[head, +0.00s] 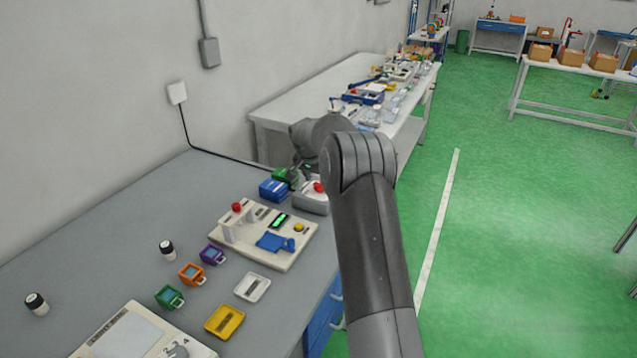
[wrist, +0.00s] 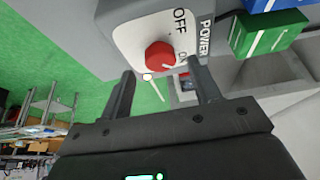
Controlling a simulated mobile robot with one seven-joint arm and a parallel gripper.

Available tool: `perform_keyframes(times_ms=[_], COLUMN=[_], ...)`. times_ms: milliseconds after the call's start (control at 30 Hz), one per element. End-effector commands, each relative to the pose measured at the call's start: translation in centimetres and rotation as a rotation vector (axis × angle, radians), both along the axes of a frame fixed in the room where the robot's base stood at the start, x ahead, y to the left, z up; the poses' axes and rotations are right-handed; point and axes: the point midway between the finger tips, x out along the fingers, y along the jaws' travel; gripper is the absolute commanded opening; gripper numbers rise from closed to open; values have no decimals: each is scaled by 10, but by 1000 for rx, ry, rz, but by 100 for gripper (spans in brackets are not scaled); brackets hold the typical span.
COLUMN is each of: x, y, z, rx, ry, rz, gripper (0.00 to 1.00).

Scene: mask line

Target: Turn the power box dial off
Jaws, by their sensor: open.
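The power box (head: 309,204) is a grey box with a red dial (head: 319,187) on top, near the far end of the grey bench. In the wrist view the power box (wrist: 128,38) shows a white face with the words OFF, ON and POWER. My gripper (wrist: 161,70) is open and empty. Its fingers point at the box, one on each side of the dial in the picture; I cannot tell if they touch it. In the head view my arm partly hides the gripper and box.
A green box (wrist: 268,34) and a blue box (head: 273,190) stand close beside the power box. A beige station (head: 289,261) with a red knob is nearer on the bench. Coloured cups, trays and small bottles lie further forward. A second cluttered table (head: 285,110) stands behind.

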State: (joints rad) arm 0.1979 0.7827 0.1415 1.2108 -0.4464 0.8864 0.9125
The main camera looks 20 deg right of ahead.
Motion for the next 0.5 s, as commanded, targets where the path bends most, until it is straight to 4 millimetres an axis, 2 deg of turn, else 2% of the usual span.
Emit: perform_keyframes(times_ms=[33,200,500], x=[2,7,8], y=[-2,-5,-7], z=[-8,-21,-24], rx=[1,0,0], ry=[1,0,-1], rz=[0,1,1], gripper=[57,57,57])
